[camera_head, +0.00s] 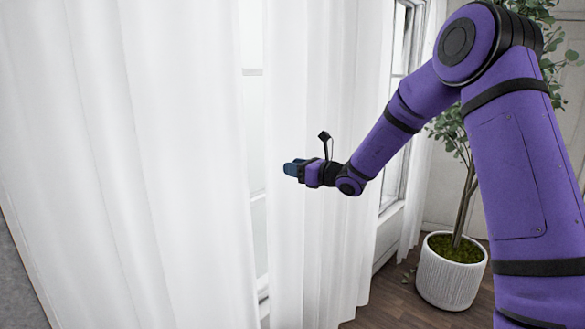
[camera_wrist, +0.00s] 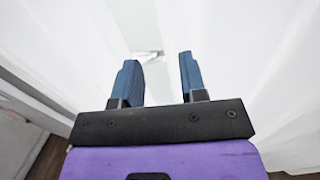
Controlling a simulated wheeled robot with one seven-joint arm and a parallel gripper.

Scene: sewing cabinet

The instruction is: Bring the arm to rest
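My purple arm reaches in from the right in the head view, bent at the elbow, with its forearm sloping down to the left. My gripper (camera_head: 290,168) is at the arm's end, in front of the white curtains (camera_head: 180,150). In the wrist view my gripper (camera_wrist: 159,78) has its two blue fingers spread apart, with nothing between them. White curtain (camera_wrist: 245,60) shows on both sides of the fingers. I cannot tell whether the fingers touch the cloth.
A window (camera_head: 397,60) stands behind the curtains. A potted plant in a white ribbed pot (camera_head: 449,277) stands on the dark wooden floor (camera_head: 395,305) at the right, behind my arm. A grey surface (camera_head: 14,280) shows at the lower left edge.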

